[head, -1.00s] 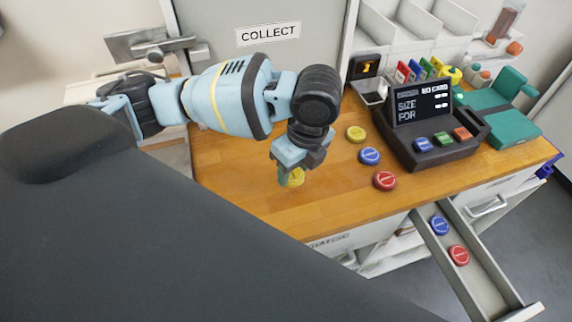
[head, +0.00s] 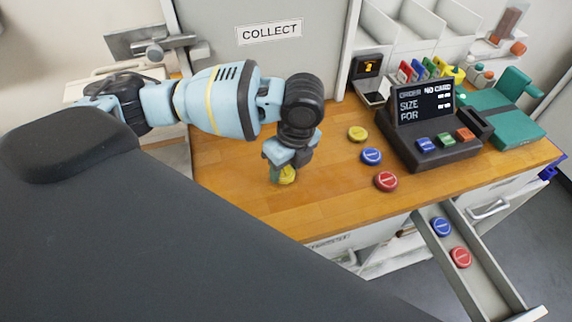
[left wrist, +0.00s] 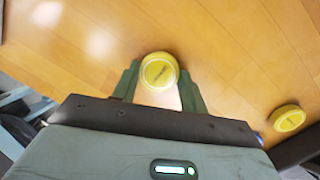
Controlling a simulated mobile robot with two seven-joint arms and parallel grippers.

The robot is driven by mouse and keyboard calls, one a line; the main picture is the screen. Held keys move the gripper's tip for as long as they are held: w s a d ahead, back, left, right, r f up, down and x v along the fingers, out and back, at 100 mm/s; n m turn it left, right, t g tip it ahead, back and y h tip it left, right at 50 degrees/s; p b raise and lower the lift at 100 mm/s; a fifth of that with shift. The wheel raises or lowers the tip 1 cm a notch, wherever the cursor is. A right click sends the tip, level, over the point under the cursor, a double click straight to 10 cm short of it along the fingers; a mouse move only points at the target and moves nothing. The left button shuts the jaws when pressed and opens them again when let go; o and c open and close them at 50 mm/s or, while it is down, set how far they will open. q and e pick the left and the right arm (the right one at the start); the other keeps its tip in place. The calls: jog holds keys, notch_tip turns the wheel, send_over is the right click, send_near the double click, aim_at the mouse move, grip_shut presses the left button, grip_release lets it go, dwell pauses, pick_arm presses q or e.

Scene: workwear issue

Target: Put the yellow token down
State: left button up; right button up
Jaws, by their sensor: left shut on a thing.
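The yellow token (head: 287,175) is a round disc between the fingertips of my left gripper (head: 279,172), low over the wooden counter (head: 230,205). In the left wrist view the yellow token (left wrist: 160,71) sits between the two fingers of my left gripper (left wrist: 158,85), which is shut on it. I cannot tell whether the token touches the counter. A second yellow token (head: 357,133) lies to the right on the counter and also shows in the left wrist view (left wrist: 288,118). My right gripper is not in view.
A blue token (head: 371,156) and a red token (head: 386,181) lie on the counter. A dark terminal (head: 430,145) stands behind them. An open drawer (head: 480,285) at the front right holds a blue and a red token. The counter left of the gripper is clear.

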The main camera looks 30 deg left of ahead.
aim_at(293, 174)
pick_arm(q)
jog(key=o, duration=1)
jog(key=shift+f, duration=0.1)
jog(key=shift+c, duration=0.2)
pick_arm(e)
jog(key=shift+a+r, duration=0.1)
pick_arm(q)
jog(key=shift+r, duration=0.35)
notch_tip(293, 174, up, 12)
jog(key=d+p, duration=0.1)
jog(key=d, duration=0.1)
jog(key=shift+w+f, duration=0.2)
jog(key=shift+f, duration=0.05)
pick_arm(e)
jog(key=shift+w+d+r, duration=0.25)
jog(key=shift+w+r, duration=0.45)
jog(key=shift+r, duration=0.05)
pick_arm(q)
jog(key=shift+a, duration=0.1)
